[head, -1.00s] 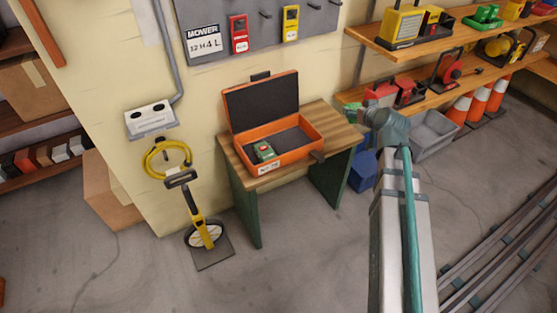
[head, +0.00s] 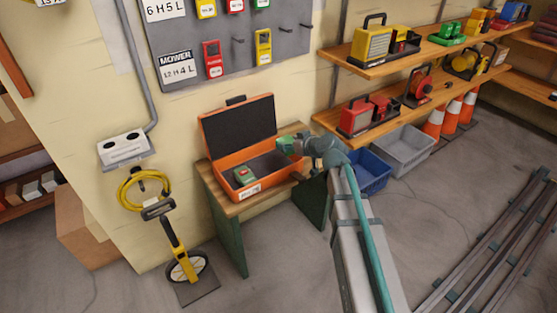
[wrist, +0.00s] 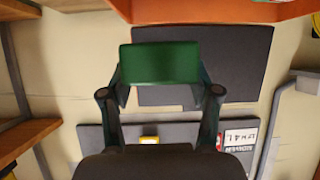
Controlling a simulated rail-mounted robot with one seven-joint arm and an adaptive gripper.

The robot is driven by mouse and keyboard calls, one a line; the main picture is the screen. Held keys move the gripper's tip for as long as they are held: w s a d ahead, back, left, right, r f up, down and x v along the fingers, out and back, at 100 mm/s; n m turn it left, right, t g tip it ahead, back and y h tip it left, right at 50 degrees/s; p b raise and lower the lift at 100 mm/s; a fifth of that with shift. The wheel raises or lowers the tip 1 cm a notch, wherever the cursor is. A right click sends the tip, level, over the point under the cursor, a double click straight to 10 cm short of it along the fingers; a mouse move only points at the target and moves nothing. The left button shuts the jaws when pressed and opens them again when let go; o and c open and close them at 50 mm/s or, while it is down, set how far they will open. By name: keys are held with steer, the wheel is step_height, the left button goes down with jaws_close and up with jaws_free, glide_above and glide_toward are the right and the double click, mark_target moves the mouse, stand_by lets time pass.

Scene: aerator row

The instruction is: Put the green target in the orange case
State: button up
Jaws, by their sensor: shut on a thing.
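The orange case (head: 237,195) stands open on a small wooden table, its dark-lined lid raised at the back. A small device with a green top (head: 244,176) lies in its left part. My gripper (head: 286,145) is shut on the green target (head: 284,146), above the right end of the case. The wrist view shows the green target (wrist: 160,63) as a green block between the two fingers of my gripper (wrist: 160,80). Its far side is hidden. An orange part of the case (wrist: 210,10) crosses the top edge of that view.
The small table (head: 232,208) has green legs. A blue bin (head: 368,172) and a grey bin (head: 404,150) stand to its right, below wooden shelves (head: 395,115) of tools. A measuring wheel (head: 182,262) stands at the left. A tool board (head: 235,45) hangs above.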

steer(key=a+f, duration=0.1)
steer(key=f, duration=0.1)
steer(key=a+f, duration=0.2)
steer(key=shift+w, duration=0.2)
steer(key=shift+a+f+b, duration=0.15)
steer(key=shift+f+b, duration=0.1)
steer(key=shift+f, duration=0.7)
steer(key=shift+a+f+b, duration=0.15)
steer(key=shift+f+b, duration=0.05)
steer(key=shift+f, duration=0.7)
steer(key=shift+f+b, duration=0.6)
steer(key=shift+b, duration=0.3)
steer(key=o, duration=1.2)
steer(key=shift+r, duration=0.2)
